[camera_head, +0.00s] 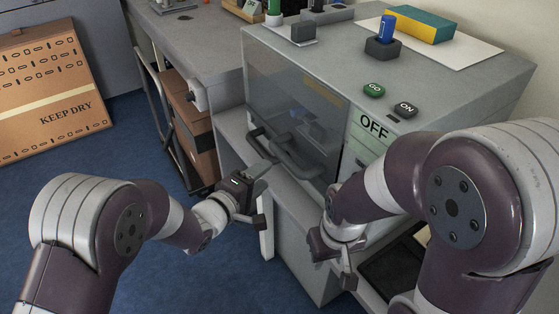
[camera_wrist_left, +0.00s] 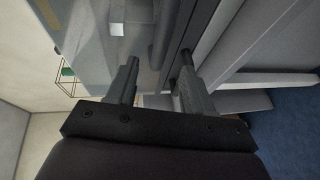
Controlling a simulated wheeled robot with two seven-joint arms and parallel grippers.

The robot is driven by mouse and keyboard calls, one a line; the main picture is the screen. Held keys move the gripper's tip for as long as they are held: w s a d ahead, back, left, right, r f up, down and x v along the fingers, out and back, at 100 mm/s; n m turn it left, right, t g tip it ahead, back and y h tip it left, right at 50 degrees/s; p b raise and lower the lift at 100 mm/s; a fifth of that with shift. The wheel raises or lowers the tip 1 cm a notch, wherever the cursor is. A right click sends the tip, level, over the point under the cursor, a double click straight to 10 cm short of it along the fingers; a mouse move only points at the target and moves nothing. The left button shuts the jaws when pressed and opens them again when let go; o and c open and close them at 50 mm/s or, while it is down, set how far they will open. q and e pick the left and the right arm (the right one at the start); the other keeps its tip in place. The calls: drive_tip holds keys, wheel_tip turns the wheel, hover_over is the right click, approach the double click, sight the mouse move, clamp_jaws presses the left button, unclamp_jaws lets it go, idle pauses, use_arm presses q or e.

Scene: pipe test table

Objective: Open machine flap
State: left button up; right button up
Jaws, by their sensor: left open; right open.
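The machine flap (camera_head: 300,108) is a dark see-through panel on the front of the grey machine, and it looks shut. A dark grey bar handle (camera_head: 296,164) is along its lower edge; a similar grey bar (camera_wrist_left: 165,32) shows in the left wrist view. My left gripper (camera_head: 262,187) is open just left of and below the handle. In the left wrist view its two fingers (camera_wrist_left: 157,68) stand apart, pointing toward the flap, with the bar beyond them. I cannot tell whether they touch it. My right gripper (camera_head: 345,262) is open and empty, lower right of the handle; its fingers are partly hidden.
A green GO button (camera_head: 374,90) and a dark ON button (camera_head: 405,109) sit on the machine top, above an OFF label (camera_head: 373,127). A grey ledge (camera_head: 285,190) runs below the flap. A cardboard box (camera_head: 50,90) stands at left. Blue floor (camera_head: 135,130) is open.

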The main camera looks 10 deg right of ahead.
sight(282, 161)
use_arm(q)
drive_tip(key=b+x, duration=0.1)
drive_tip(key=x, duration=1.1)
drive_tip(key=shift+w+f, duration=0.15)
drive_tip(key=shift+f, duration=0.05)
clamp_jaws()
